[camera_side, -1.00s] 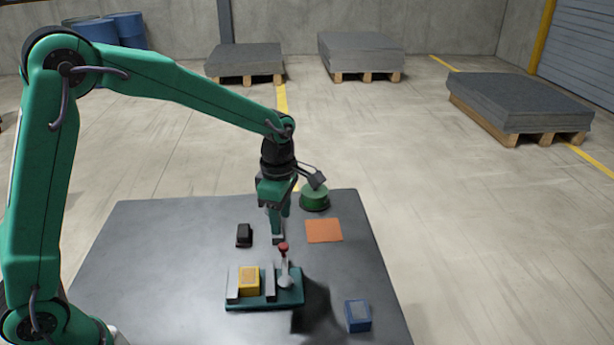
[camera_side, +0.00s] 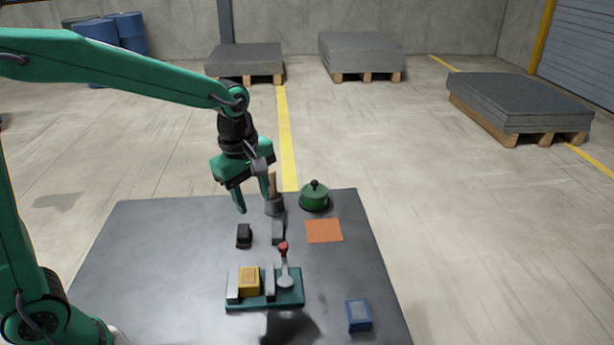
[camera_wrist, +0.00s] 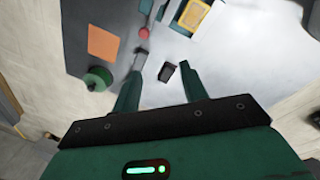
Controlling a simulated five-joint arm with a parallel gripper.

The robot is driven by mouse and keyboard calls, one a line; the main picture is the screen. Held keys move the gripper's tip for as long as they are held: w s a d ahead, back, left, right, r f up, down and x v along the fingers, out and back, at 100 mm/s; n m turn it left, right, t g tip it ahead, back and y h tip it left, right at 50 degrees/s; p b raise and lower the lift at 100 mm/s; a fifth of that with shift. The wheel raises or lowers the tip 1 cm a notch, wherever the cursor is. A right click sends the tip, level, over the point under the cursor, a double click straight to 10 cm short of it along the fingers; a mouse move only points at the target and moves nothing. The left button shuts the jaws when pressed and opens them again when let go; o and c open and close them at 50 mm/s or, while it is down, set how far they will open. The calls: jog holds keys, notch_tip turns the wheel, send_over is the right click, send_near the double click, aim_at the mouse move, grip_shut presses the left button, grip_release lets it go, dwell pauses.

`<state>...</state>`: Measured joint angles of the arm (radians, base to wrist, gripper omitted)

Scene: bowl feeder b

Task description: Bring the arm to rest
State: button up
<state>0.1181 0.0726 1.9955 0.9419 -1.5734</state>
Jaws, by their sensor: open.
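My gripper (camera_side: 254,200) is open and empty, held above the back part of the dark table (camera_side: 160,255). In the wrist view its two green fingers (camera_wrist: 158,92) are spread apart, with a small black block (camera_wrist: 166,72) seen between and beyond them. In the side view that black block (camera_side: 244,236) stands on the table below the gripper. A grey block (camera_side: 278,233) stands to its right, and a grey cup with a tan handle (camera_side: 274,204) stands behind that.
A teal fixture (camera_side: 264,302) holds a yellow block (camera_side: 249,281) and a red-knobbed lever (camera_side: 284,262). A green lidded pot (camera_side: 314,197), orange mat (camera_side: 324,230) and blue block (camera_side: 358,315) lie to the right. The left of the table is clear.

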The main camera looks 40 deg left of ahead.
jog(key=s+a+r+m+t, duration=0.2)
jog(key=s+r+m, duration=0.1)
jog(key=s+m, duration=0.5)
jog(key=s+a+r+m+t, duration=0.2)
jog(key=s+m, duration=0.6)
jog(key=shift+s+a+r+m, duration=0.3)
jog(key=shift+r, duration=0.1)
dwell(1.0)
